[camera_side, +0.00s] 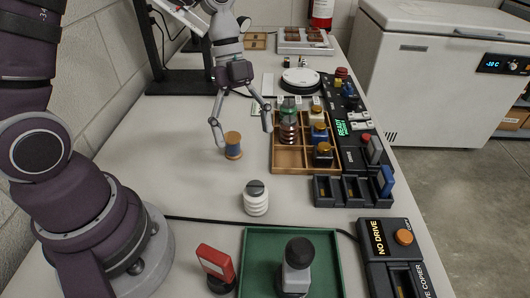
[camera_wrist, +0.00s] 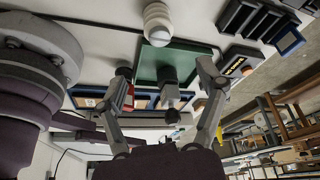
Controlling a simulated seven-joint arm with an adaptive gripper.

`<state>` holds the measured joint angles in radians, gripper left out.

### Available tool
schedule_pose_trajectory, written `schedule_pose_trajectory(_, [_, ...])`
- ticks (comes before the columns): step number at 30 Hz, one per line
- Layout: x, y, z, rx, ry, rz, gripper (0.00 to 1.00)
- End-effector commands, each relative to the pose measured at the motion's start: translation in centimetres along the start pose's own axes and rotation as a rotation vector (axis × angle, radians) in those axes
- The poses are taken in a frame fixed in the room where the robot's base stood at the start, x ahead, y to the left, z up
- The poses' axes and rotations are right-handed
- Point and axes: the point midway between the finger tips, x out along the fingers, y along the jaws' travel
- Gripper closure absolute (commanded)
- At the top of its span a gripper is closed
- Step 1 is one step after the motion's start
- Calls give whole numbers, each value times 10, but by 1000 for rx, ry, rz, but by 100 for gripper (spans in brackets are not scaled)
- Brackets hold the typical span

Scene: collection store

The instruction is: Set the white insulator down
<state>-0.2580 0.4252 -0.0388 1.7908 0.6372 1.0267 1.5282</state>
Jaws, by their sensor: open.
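The white insulator (camera_side: 256,203), ribbed with a grey top, stands upright on the white table, just behind the green tray. It also shows at the top of the wrist view (camera_wrist: 157,26). My gripper (camera_side: 241,134) is open and empty, farther back than the insulator and apart from it. In the side view its fingers spread above and behind a spool with a blue band (camera_side: 232,147). In the wrist view my two fingers (camera_wrist: 164,75) are wide apart with nothing held between them.
The green tray (camera_side: 256,237) holds a dark-topped grey piece (camera_side: 296,268). A red block (camera_side: 214,263) stands left of it. A wooden compartment tray (camera_side: 278,158) with several insulators, black slotted holders (camera_side: 327,190) and a drive box (camera_side: 379,240) line the right. The table's left-middle is clear.

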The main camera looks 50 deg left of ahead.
Motion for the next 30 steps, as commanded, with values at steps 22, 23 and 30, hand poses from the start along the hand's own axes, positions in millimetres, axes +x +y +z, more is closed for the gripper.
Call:
schedule_pose_trajectory(22, [-77,80,-15,-1676,87,-784,29])
schedule_pose_trajectory(23, [-77,80,-15,-1675,86,-784,29])
schedule_pose_trajectory(30, [-77,80,-15,-1672,85,-783,29])
